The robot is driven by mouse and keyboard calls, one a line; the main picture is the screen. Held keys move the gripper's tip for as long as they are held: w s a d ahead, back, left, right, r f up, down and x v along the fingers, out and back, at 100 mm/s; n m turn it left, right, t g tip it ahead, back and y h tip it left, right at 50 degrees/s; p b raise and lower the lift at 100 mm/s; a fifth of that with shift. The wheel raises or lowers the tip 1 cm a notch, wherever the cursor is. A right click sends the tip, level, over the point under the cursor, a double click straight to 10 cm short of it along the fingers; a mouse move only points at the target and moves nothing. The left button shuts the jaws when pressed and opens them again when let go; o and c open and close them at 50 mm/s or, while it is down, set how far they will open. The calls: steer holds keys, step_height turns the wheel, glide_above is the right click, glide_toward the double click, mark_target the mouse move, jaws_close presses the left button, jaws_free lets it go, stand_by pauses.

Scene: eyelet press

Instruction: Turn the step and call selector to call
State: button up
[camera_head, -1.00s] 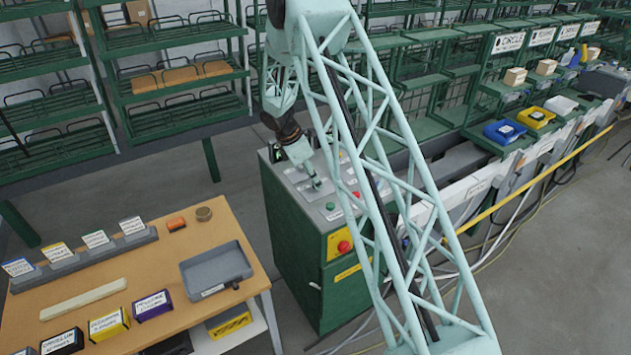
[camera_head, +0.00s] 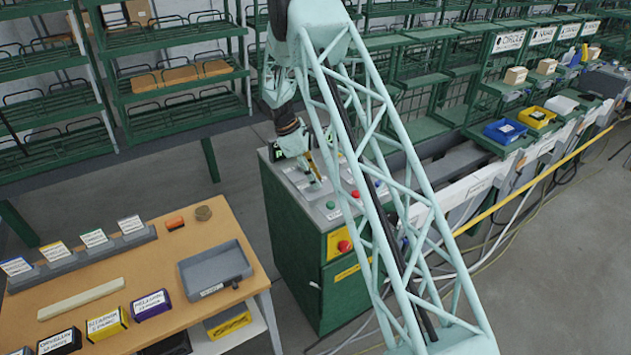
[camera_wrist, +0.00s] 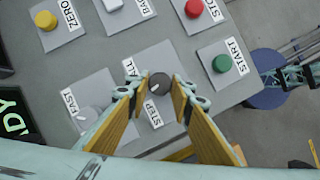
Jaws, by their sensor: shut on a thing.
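The step and call selector (camera_wrist: 159,84) is a dark round knob on a grey plate in the wrist view. A label reading STEP (camera_wrist: 154,113) lies below it, and a partly covered label (camera_wrist: 130,68) lies at its upper left. A small pale mark shows on the knob; which label it points to is not clear. My gripper (camera_wrist: 159,82) has its yellow-padded fingers on either side of the knob and is shut on it. In the head view my gripper (camera_head: 318,181) is down at the top of the green cabinet (camera_head: 300,235), and the knob is hidden there.
Around the selector are a second selector (camera_wrist: 86,117) by a FAST label, a yellow ZERO button (camera_wrist: 46,20), a red STOP button (camera_wrist: 194,8) and a green START button (camera_wrist: 222,63). A wooden table (camera_head: 130,275) stands to the left.

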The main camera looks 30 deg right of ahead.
steer(key=m, duration=0.2)
steer(key=m+g+y+b, duration=0.1)
steer(key=m, duration=0.1)
steer(key=shift+w+d+f+m, duration=0.1)
steer(key=shift+w+d+m, duration=0.05)
steer(key=shift+m, duration=0.25)
steer(key=m+y, duration=0.1)
steer(key=m, duration=0.1)
steer(key=m+g+b, duration=0.1)
steer(key=m, duration=0.1)
steer(key=shift+m+y, duration=0.3)
steer(key=shift+y, duration=0.1)
steer(key=o, duration=0.8)
steer(key=shift+o, duration=0.2)
steer(key=d+v, duration=0.1)
steer(key=v, duration=1.1)
steer(key=shift+a, duration=0.45)
